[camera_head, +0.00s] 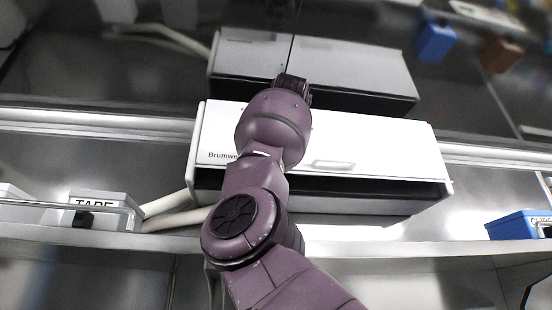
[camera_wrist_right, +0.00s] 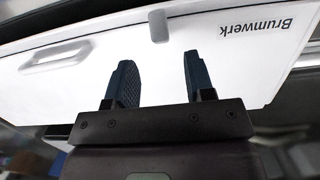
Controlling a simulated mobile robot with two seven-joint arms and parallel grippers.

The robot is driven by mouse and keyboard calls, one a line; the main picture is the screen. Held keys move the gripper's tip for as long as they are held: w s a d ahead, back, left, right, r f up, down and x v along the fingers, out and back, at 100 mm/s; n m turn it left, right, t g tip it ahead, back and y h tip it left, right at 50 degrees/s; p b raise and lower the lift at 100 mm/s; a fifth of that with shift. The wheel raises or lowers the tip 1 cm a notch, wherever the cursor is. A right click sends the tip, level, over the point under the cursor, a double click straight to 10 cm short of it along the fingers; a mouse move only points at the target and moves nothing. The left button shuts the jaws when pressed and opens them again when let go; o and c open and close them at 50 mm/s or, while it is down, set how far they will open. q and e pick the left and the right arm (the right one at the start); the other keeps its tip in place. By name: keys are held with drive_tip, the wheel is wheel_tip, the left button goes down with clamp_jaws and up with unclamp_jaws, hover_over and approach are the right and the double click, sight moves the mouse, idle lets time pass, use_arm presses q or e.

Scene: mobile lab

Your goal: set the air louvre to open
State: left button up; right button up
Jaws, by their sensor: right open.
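The white air unit (camera_head: 385,140) marked "Brumwerk" is mounted on the back wall in the head view, with a dark slot along its lower front. In the right wrist view its white front (camera_wrist_right: 85,85) appears upside down, with a small grey tab (camera_wrist_right: 159,26) at its edge. I cannot tell the louvre's position. My right gripper (camera_wrist_right: 157,60) is open and empty, its two dark fingers apart in front of the white face. The tab lies beyond the fingertips, roughly in line with the gap between them.
A grey rounded handle outline (camera_wrist_right: 55,56) is on the unit's face. A box labelled "TAPE" (camera_head: 98,213) sits on the shelf at left, beside a pale hose (camera_head: 170,206). A blue bin (camera_head: 518,225) stands at right. The shelf right of the unit is partly clear.

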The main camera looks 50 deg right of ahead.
drive_tip(key=v, duration=0.4)
drive_tip(key=shift+s+a+b, duration=0.1)
drive_tip(key=shift+b, duration=0.25)
idle(0.4)
